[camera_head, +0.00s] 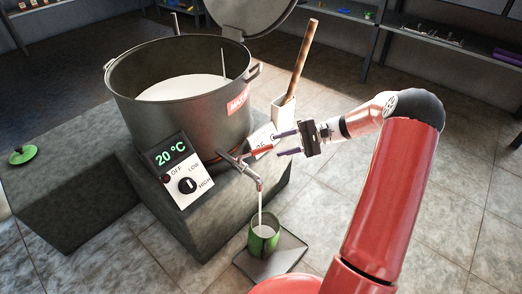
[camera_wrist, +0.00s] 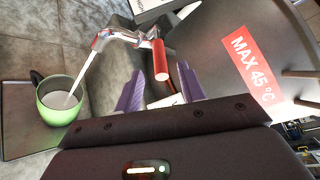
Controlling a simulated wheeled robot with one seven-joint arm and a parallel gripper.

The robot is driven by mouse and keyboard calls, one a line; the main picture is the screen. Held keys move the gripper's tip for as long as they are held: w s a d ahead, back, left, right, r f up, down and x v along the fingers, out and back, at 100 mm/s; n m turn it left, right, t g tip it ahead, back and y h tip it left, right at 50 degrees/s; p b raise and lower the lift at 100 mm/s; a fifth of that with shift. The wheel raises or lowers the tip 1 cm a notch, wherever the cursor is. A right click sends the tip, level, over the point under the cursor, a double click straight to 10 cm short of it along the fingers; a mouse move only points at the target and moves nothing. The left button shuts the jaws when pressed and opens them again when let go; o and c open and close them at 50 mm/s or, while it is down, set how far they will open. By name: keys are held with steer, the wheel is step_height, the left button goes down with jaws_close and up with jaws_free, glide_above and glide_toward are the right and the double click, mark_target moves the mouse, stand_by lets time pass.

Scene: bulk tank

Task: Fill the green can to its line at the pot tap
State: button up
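The large metal pot (camera_head: 190,115) holds white liquid and has a tap (camera_head: 245,172) low on its side. A white stream runs from the spout into the green can (camera_head: 263,242), which stands upright beneath it. In the wrist view, white liquid shows inside the can (camera_wrist: 60,112); no fill line can be made out. My gripper (camera_head: 279,144) is open beside the tap's red handle (camera_head: 262,149). In the wrist view, the red handle (camera_wrist: 160,60) lies just beyond the gap between my purple fingers (camera_wrist: 160,92); contact is not visible.
The can stands on a dark tray (camera_head: 285,262) on the floor. The pot's stone block carries a control panel (camera_head: 181,170) reading 20 °C. A white holder with a wooden handle (camera_head: 300,58) stands behind my gripper. A green lid (camera_head: 23,154) lies at left. Shelves (camera_head: 455,40) line the back.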

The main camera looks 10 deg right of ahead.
mark_target(269, 148)
steer(key=x, duration=0.7)
steer(key=shift+a+f, duration=0.1)
steer(key=shift+a, duration=0.05)
steer(key=shift+c, duration=0.3)
jaws_close()
